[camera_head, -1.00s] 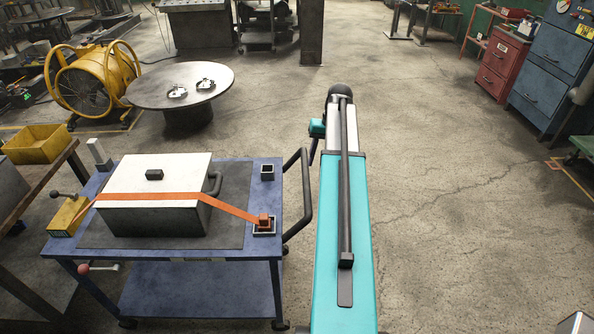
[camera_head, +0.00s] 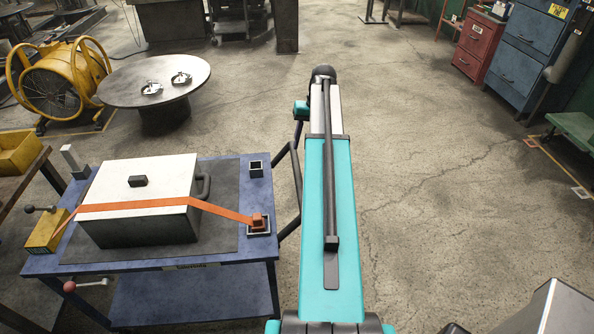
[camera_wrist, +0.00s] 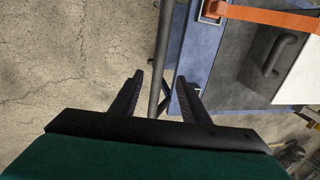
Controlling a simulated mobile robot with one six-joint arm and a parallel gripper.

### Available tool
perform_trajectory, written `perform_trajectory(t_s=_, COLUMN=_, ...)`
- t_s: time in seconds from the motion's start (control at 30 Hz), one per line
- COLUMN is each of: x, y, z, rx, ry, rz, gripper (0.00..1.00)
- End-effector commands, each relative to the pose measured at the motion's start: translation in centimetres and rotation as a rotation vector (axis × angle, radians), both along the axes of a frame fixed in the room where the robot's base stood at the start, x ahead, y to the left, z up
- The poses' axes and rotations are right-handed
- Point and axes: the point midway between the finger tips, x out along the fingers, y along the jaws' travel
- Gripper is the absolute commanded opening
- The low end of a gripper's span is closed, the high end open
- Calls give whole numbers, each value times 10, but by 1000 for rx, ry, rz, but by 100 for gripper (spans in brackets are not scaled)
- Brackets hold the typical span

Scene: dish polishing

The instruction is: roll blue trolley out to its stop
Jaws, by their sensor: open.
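The blue trolley (camera_head: 200,285) stands at the left in the head view. It carries a white-lidded grey box (camera_head: 140,200) on a dark mat, with an orange strap (camera_head: 215,208) across it. Its dark push handle (camera_head: 290,178) is on the right side, partly hidden behind my arm. In the wrist view my gripper (camera_wrist: 160,82) is open. The handle bar (camera_wrist: 160,60) runs between its two fingers and touching cannot be told. The trolley's blue top (camera_wrist: 205,50) lies just right of the fingers.
A yellow block (camera_head: 45,232) with a black-knobbed lever and a red-knobbed lever (camera_head: 85,286) are at the trolley's left end. A round table (camera_head: 155,80) and a yellow fan (camera_head: 65,80) stand behind. Concrete floor (camera_head: 430,180) is open to the right, with blue cabinets (camera_head: 530,60) beyond.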

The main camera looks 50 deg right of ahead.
Motion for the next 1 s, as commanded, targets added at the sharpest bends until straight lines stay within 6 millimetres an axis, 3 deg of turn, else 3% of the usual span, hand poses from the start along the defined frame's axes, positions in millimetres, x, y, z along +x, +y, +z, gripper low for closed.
perform_trajectory(t_s=1.0, x=16, y=19, z=-115, rx=0, ry=0, rz=3, gripper=42)
